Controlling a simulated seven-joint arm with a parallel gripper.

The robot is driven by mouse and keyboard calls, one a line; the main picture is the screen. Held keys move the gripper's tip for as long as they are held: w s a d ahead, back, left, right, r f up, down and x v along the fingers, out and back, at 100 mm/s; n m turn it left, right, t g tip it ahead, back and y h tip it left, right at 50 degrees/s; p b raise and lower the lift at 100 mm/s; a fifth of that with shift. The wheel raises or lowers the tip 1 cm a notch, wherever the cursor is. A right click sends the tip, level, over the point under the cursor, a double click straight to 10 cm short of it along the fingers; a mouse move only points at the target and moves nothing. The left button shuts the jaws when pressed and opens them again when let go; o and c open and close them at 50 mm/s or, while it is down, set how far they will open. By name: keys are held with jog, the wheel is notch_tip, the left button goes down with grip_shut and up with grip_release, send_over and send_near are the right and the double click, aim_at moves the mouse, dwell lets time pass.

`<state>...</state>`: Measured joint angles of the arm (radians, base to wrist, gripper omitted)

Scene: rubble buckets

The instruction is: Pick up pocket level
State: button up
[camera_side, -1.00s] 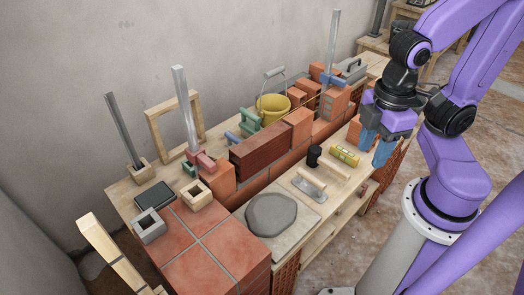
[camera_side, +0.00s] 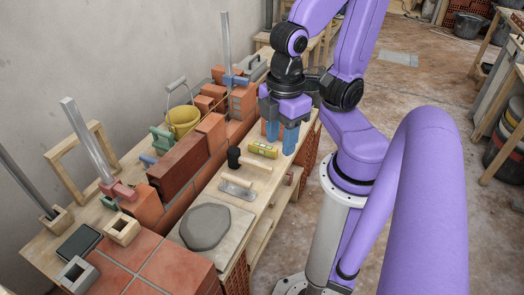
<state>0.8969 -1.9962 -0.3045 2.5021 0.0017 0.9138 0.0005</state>
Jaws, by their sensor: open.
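The pocket level (camera_side: 263,149) is a small yellow block with a greenish vial. It lies flat on the wooden bench near its right edge, beyond the trowel. My gripper (camera_side: 281,138) points down with two blue fingers spread apart. It is just behind and to the right of the level in the picture, and nothing shows between the fingers. How high the fingertips are above the bench I cannot tell exactly.
A trowel (camera_side: 238,189) with a wooden handle and a black-headed mallet (camera_side: 234,158) lie close to the level. A brick wall (camera_side: 178,167) runs along the left. A yellow bucket (camera_side: 183,121) stands behind it. A mortar slab (camera_side: 205,226) lies in front.

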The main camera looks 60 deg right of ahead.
jog(key=o, duration=0.4)
jog(key=shift+c, duration=0.2)
